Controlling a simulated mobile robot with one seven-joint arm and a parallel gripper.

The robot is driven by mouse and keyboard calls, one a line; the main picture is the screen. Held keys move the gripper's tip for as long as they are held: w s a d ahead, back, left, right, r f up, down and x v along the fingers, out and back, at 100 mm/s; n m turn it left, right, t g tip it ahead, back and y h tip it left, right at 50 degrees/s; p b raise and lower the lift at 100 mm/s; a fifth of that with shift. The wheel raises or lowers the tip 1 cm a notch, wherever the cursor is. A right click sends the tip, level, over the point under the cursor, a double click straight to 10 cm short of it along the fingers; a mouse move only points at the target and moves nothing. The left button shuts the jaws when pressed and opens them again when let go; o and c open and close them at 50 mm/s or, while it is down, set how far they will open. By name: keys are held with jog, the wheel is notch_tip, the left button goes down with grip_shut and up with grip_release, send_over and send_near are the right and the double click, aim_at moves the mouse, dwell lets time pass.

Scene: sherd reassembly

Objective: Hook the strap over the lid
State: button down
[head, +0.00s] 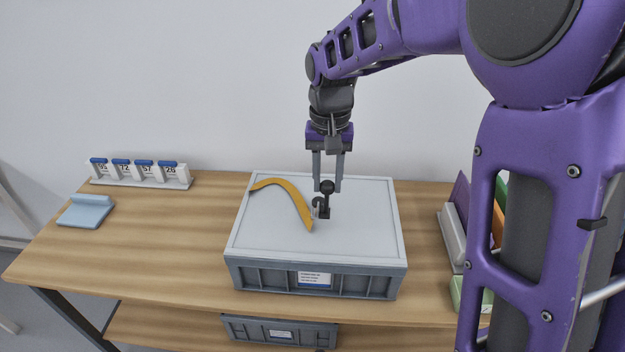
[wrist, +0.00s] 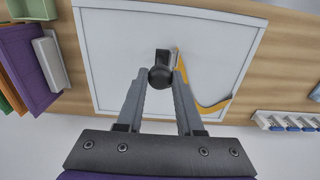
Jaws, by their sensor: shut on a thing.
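A grey crate (head: 245,279) with a pale lid (head: 270,240) stands on the table. The lid also shows in the wrist view (wrist: 110,60). An orange strap (head: 288,193) curves over the left part of the lid, its near end by a small dark hook (head: 317,205). The strap also shows in the wrist view (wrist: 203,104). My gripper (head: 327,187) is above the lid, pointing down, shut on a black ball knob (head: 327,187). The knob shows between the fingertips in the wrist view (wrist: 160,78). Whether the hook joins the strap is unclear.
White numbered blocks with blue tops (head: 140,172) stand in a rack at the back left. A light blue object (head: 86,211) lies at the left. Folders (head: 462,205) and a green box (head: 470,294) stand at the right. Another crate (head: 280,332) is on the lower shelf.

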jog(key=d+b, duration=0.2)
jog(key=d, duration=1.3)
jog(key=d+f+b, duration=0.5)
jog(key=d+f, duration=0.1)
jog(key=f, duration=0.4)
jog(key=shift+d+f, duration=0.15)
jog(key=shift+f, duration=0.2)
dwell(0.3)
dwell(0.6)
jog(key=shift+a+p, duration=0.45)
jog(key=shift+a, duration=0.3)
dwell(1.5)
jog(key=shift+r+p, duration=0.5)
jog(key=shift+p, duration=0.15)
dwell(0.7)
jog(key=shift+c, duration=2.3)
grip_release()
